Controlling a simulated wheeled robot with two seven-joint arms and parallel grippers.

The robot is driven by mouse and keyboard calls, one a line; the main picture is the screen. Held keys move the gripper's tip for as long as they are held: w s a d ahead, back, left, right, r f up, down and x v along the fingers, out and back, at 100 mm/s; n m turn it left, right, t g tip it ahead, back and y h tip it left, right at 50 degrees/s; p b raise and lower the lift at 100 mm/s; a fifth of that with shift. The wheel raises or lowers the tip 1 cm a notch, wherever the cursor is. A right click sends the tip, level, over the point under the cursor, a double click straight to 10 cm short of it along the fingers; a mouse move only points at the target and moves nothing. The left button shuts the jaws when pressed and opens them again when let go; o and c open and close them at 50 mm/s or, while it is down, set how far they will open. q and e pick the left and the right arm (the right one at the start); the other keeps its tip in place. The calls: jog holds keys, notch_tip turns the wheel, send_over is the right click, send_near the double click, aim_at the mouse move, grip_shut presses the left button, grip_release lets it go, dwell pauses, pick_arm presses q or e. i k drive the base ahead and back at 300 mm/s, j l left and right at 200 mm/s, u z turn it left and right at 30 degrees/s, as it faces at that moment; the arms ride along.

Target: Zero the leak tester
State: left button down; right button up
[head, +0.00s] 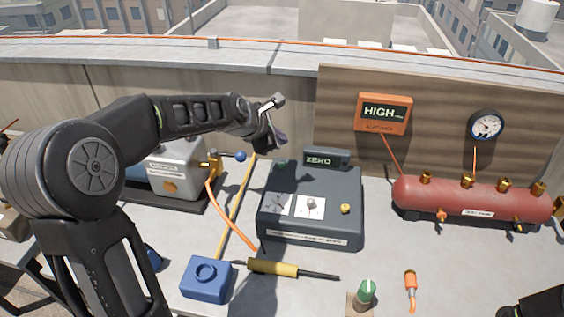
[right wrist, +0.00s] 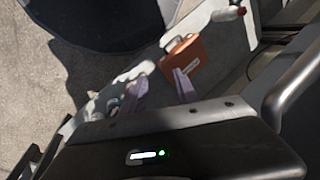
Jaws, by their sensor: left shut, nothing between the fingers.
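The leak tester (head: 312,235) is a dark grey box on the bench, in the middle of the head view. Its raised display (head: 326,159) reads ZERO in green. Its sloped top has two white panels, the right one with a small switch or knob (head: 310,205), and a brass fitting (head: 345,208). My left gripper (head: 279,138) is shut and empty, above and behind the tester's back left corner, apart from it. My right gripper (right wrist: 160,90) shows in the right wrist view with its fingers apart and nothing seen between them.
A red tank (head: 470,200) with brass valves lies at right, below an orange HIGH display (head: 383,113) and a round gauge (head: 486,125). A grey pump (head: 178,172) stands left. A blue block (head: 206,279), yellow-handled tool (head: 273,268) and green-capped item (head: 365,293) are in front.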

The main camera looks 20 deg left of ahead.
aim_at(344, 208)
jog(key=k+j, duration=0.15)
jog(key=k, duration=0.35)
jog(key=k+j, duration=0.1)
jog(key=k, duration=0.4)
jog(key=k+j, duration=0.15)
jog(key=k, duration=0.3)
